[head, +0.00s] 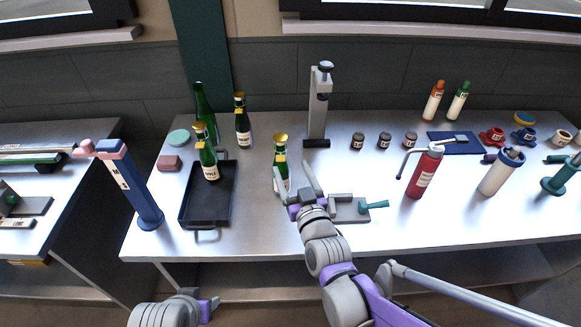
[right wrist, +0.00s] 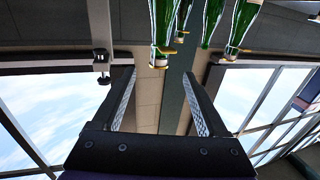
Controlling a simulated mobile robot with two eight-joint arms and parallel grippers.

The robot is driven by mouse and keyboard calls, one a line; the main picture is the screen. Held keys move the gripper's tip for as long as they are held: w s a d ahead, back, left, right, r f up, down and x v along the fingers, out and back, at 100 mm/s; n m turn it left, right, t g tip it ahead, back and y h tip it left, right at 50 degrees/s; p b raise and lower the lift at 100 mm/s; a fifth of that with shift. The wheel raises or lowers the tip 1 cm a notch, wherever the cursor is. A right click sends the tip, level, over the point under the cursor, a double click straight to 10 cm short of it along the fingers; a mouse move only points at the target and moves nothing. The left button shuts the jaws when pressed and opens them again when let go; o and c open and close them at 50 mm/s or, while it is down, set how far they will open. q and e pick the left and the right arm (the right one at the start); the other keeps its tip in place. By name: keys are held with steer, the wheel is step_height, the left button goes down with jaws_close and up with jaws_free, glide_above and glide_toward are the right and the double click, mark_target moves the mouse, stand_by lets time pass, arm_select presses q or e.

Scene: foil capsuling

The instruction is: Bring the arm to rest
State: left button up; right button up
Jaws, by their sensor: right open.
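My right gripper (head: 291,168) is open and empty above the table's middle, its fingers pointing toward the back. In the head view it overlaps the lower part of a green bottle with a gold top (head: 281,152). In the right wrist view the open fingers (right wrist: 160,95) have only wall between them, and several green bottles show upside down at the top, clear of the fingers. My left gripper (head: 208,305) is at the bottom edge, low in front of the table; its jaws cannot be made out.
A black tray (head: 192,214) holds a gold-topped bottle (head: 208,165); two more bottles stand behind it. A grey press (head: 318,110) stands at the back. A grey block with a teal handle (head: 347,212) lies beside my right gripper. A red bottle (head: 425,172) stands farther right.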

stand_by(0.4)
steer(key=s+d+f+m+g+h, duration=0.1)
steer(key=s+d+f+g, duration=0.3)
steer(key=s, duration=0.4)
steer(key=s+d+f+m+g+h+p, duration=0.1)
steer(key=s+d+f+g+h, duration=0.1)
steer(key=s, duration=0.6)
steer(key=s+d+f+g+h, duration=0.1)
steer(key=s+d+f+g, duration=0.4)
steer(key=s+d, duration=0.3)
steer(key=shift+d+f+m+g+p, duration=0.2)
steer(key=shift+f+m+g+p, duration=0.1)
steer(key=shift+f+m+g, duration=0.15)
